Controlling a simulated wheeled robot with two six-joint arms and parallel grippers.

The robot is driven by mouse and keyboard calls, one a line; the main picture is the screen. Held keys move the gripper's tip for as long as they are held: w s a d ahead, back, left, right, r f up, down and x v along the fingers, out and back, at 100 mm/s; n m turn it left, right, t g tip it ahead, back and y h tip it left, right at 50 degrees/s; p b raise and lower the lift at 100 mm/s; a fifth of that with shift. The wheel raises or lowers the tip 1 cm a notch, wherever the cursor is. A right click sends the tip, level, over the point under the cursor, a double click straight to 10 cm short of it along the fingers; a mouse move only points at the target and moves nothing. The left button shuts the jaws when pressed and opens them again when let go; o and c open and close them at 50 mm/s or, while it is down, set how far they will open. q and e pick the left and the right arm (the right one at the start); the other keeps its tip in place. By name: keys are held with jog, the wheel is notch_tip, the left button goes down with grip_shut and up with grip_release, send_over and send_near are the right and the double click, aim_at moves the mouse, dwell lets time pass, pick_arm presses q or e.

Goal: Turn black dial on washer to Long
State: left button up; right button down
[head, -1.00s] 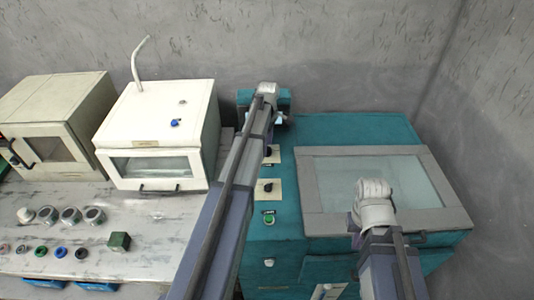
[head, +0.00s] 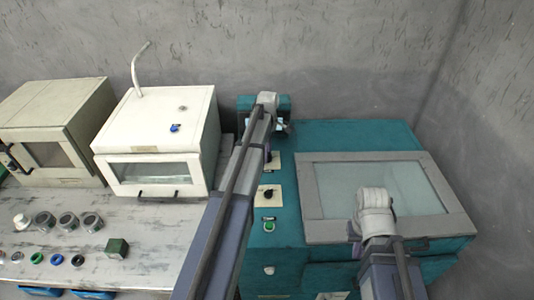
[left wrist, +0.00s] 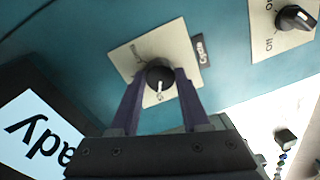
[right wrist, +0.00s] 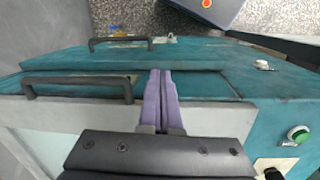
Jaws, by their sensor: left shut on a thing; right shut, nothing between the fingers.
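The teal washer (head: 330,135) stands at the right of the head view. Its black dial (left wrist: 159,76) sits on a cream plate beside a label that seems to read "Cycle". My left gripper (left wrist: 160,80) is shut on this dial, one purple finger on each side. In the head view my left arm partly covers that spot. My right gripper (right wrist: 161,75) is shut and empty above the washer's front edge, near its dark handles.
A second black dial (left wrist: 295,18), marked On and Off, sits on another plate (head: 268,197). A green button (head: 268,226) is nearer the front. A white oven-like box (head: 157,140) and a worktable with several knobs stand left of the washer.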

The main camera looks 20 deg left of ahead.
pick_arm(q)
grip_shut()
jog(key=shift+m, duration=0.3)
jog(key=m, duration=0.3)
jog(key=shift+m, duration=0.4)
jog(key=m, duration=0.3)
jog(key=shift+m, duration=0.3)
jog(key=m, duration=0.3)
jog(key=shift+d+m, duration=0.1)
jog(key=shift+m, duration=0.2)
jog(key=m, duration=0.6)
jog(key=shift+t+y, duration=0.3)
jog(key=m, duration=0.6)
jog(key=shift+m, duration=0.3)
